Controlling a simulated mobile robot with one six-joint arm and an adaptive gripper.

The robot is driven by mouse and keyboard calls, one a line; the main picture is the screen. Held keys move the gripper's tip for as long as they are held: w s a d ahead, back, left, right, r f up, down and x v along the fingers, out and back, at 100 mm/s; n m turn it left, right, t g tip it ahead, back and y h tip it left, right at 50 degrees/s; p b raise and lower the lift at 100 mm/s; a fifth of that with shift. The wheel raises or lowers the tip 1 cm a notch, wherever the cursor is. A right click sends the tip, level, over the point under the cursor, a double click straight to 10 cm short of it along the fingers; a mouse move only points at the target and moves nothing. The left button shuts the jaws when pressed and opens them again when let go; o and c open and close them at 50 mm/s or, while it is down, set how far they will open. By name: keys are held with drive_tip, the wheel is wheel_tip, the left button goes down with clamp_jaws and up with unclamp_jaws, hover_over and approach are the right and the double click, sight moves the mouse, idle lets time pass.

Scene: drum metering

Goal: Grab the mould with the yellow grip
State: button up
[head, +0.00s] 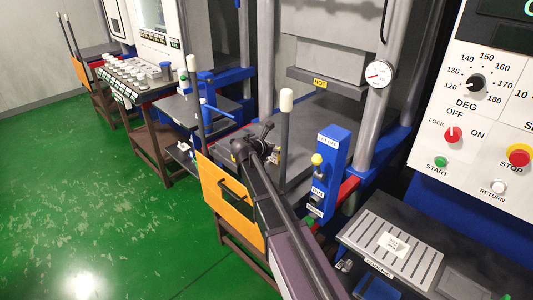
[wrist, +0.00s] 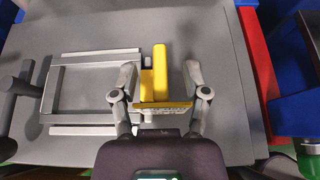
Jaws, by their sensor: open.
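In the wrist view, the yellow grip (wrist: 161,66) stands up between the two fingers of my gripper (wrist: 159,76), with bare space beside each finger. A wider yellow part (wrist: 165,105) lies nearer my palm. A grey rectangular frame (wrist: 95,60), seemingly the mould, lies flat to the left on the grey plate; whether the yellow grip joins it is partly hidden by my left finger. In the head view my gripper (head: 264,146) is over the press plate, with a small bit of yellow (head: 277,156) beside it.
The grey plate (wrist: 215,140) has free room at the right, beside a red strip (wrist: 257,60). In the head view, white-capped posts (head: 286,115), an orange panel (head: 230,200) and a blue control post (head: 328,170) stand close around my arm. The hot press block (head: 325,60) hangs behind.

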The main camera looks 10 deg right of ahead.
idle(0.3)
clamp_jaws()
drive_tip(key=shift+r, duration=0.15)
idle(0.3)
wheel_tip(320, 180, up, 10)
drive_tip(key=p, duration=1)
idle(0.7)
